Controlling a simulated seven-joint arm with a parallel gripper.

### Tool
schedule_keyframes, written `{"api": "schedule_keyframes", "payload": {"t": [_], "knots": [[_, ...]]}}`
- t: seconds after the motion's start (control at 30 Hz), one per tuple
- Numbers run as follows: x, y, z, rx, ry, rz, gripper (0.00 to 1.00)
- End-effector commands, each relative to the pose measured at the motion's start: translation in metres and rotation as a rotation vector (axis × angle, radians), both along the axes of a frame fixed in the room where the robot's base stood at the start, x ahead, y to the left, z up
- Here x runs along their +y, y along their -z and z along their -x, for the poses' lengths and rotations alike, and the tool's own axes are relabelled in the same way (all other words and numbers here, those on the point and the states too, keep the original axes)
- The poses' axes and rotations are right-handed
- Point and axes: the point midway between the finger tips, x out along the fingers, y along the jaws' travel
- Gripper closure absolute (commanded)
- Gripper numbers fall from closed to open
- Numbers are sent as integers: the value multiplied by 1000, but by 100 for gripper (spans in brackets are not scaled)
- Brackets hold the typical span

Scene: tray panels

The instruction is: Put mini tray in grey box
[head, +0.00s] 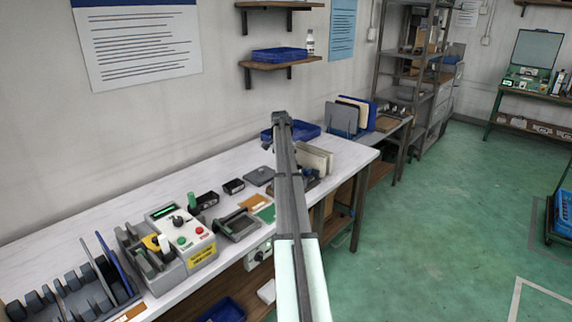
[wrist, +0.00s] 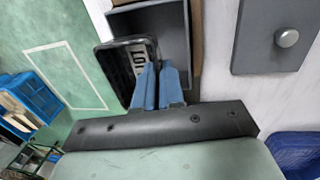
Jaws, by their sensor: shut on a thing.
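In the wrist view, my gripper (wrist: 160,68) has its blue fingers closed on the near edge of the mini tray (wrist: 111,72), a black tray with a white label reading "LOT". The grey box (wrist: 176,28) is open and dark grey, just beyond and right of the tray. The tray overlaps the box's left side in this view and sits turned relative to it. I cannot tell how high the tray is above the box. In the head view, my arm hides the gripper and tray, and the box cannot be made out clearly.
A flat grey lid with a round knob (wrist: 287,38) lies right of the box. A blue basket (wrist: 296,150) is at the lower right. In the head view, upright panels (head: 315,158) stand near the bench edge, and a control box (head: 182,235) sits on the near bench.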

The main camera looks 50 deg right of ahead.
Motion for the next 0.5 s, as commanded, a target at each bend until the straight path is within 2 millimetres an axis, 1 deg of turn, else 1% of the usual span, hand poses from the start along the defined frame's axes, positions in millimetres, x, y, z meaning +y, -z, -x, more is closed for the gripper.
{"api": "schedule_keyframes", "payload": {"t": [0.5], "knots": [[0, 34, 0, 0, 0, -1, 100]]}}
